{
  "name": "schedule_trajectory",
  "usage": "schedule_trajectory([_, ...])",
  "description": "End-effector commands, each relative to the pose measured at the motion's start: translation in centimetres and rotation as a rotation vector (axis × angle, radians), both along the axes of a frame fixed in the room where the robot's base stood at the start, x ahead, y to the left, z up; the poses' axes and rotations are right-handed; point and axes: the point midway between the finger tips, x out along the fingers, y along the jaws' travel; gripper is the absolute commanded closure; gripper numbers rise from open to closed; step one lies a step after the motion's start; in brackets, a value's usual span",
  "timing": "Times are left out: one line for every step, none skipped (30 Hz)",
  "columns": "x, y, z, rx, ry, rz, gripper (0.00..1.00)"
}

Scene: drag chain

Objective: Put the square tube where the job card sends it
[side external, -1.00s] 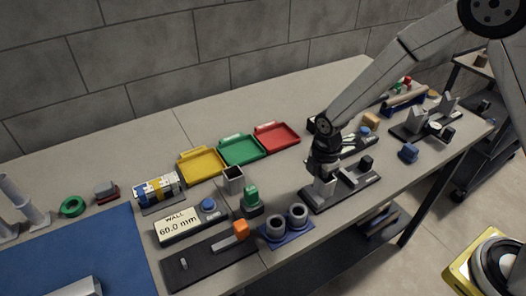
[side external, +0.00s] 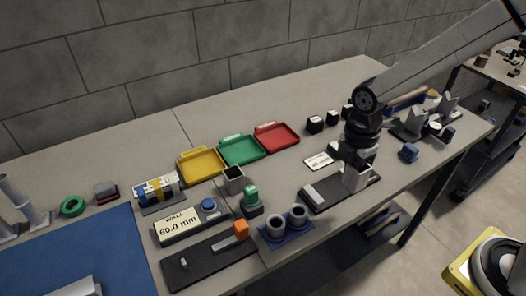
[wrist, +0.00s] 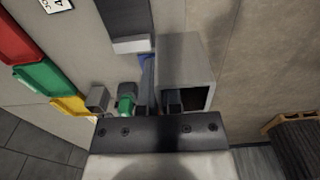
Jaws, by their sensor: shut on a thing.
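The square tube (side external: 355,179) is light grey and hangs upright below my gripper (side external: 352,158), over the right part of a dark fixture plate (side external: 328,192). In the wrist view the tube (wrist: 190,62) shows its open end towards the camera. My gripper (wrist: 159,103) is shut on one tube wall, with one finger inside the opening and one outside. I cannot tell whether the tube touches the plate. Yellow (side external: 201,165), green (side external: 241,150) and red (side external: 276,138) trays are empty.
A gauge (side external: 188,222) reads "WALL 60.0 mm". A square-holed grey post (side external: 232,180), a green part (side external: 251,199) and a blue stand with two rings (side external: 286,228) are left of the plate. Dark blocks (side external: 315,125) stand behind.

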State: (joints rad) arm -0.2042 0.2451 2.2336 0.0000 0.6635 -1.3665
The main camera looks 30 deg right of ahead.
Motion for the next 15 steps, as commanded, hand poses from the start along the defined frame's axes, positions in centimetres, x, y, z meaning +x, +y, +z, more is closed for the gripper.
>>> schedule_trajectory([-0.7, -0.1, 0.5, 0.001, -0.003, 0.0, 1.0])
schedule_trajectory([-1.1, -0.2, 0.7, 0.001, -0.003, 0.0, 1.0])
schedule_trajectory([-1.7, -0.2, 0.9, 0.001, -0.003, 0.0, 1.0])
schedule_trajectory([-2.1, -0.3, 1.1, 0.001, -0.004, 0.0, 1.0])
schedule_trajectory([-2.5, -0.4, 1.2, 0.001, -0.003, 0.0, 1.0])
schedule_trajectory([-3.0, -0.4, 1.5, 0.001, -0.004, 0.0, 1.0])
schedule_trajectory([-3.3, -0.5, 1.6, 0.001, -0.004, 0.0, 1.0])
schedule_trajectory([-3.6, -0.6, 1.8, 0.001, -0.004, 0.0, 1.0])
schedule_trajectory([-4.0, -0.6, 1.9, 0.001, -0.004, 0.0, 1.0])
schedule_trajectory([-4.3, -0.7, 2.1, 0.001, -0.004, 0.0, 1.0])
schedule_trajectory([-4.7, -0.7, 2.2, 0.001, -0.004, 0.0, 1.0])
schedule_trajectory([-5.0, -0.8, 2.3, 0.001, -0.003, 0.0, 1.0])
schedule_trajectory([-5.2, -0.8, 2.4, 0.001, -0.003, 0.0, 1.0])
schedule_trajectory([-5.4, -0.8, 2.5, 0.001, -0.003, 0.0, 1.0])
schedule_trajectory([-5.7, -0.9, 2.6, 0.0, -0.002, 0.0, 1.0])
